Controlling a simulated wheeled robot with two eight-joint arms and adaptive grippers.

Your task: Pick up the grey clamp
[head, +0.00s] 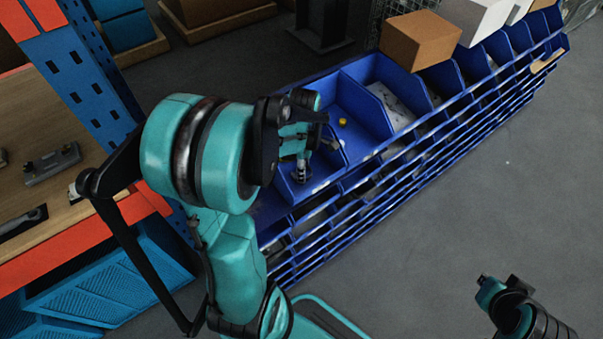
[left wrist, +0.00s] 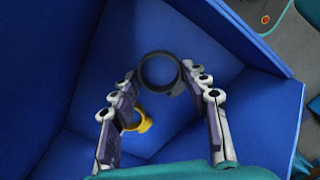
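The grey clamp (left wrist: 175,86), a dark ring with a small lug, shows in the left wrist view inside a blue bin (left wrist: 60,75). My left gripper (left wrist: 159,76) is open, with one finger on each side of the ring near the fingertips. I see no clear contact. In the head view my left gripper (head: 303,168) reaches down into a near bin of the blue rack, and I cannot make out the clamp there. My right gripper (head: 492,290) is at the lower right, away from the rack; its fingers are not clear.
A yellow ring (left wrist: 140,122) lies in the same bin, partly behind the left finger. The blue bin rack (head: 357,100) runs to the upper right, with a brown box (head: 420,40) on it. A workbench (head: 70,225) stands at left. Floor at right is clear.

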